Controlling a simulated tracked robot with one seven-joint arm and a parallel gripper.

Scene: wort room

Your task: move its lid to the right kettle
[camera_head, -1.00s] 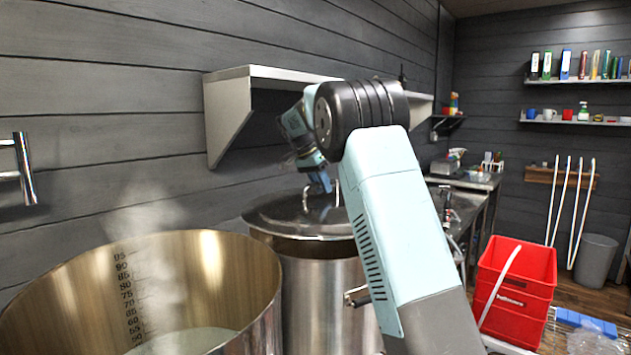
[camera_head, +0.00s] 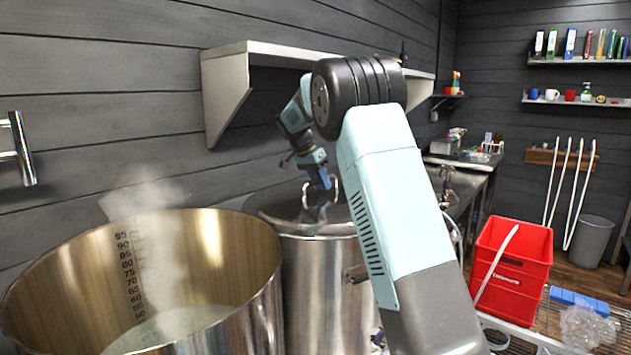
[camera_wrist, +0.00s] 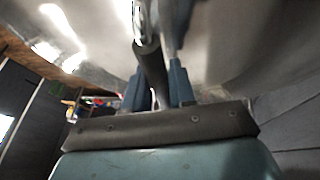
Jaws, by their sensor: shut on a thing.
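The round steel lid (camera_head: 275,211) lies over the mouth of the right kettle (camera_head: 312,290), a tall steel vessel. My gripper (camera_head: 324,184) comes down from above and is shut on the lid's arched handle (camera_head: 336,190). Any thin gap between lid and rim is hard to see, so I cannot tell whether the lid fully rests. My arm hides the right part of the lid and kettle. In the wrist view, the handle (camera_wrist: 150,65) runs between the fingers of my gripper (camera_wrist: 158,85), against the shiny lid surface (camera_wrist: 235,40).
The open left kettle (camera_head: 262,310) steams close beside the right one, with litre marks inside. A wall shelf (camera_head: 225,95) juts out above and behind the lid. A red crate (camera_head: 512,270) stands at the right, near a counter (camera_head: 468,163).

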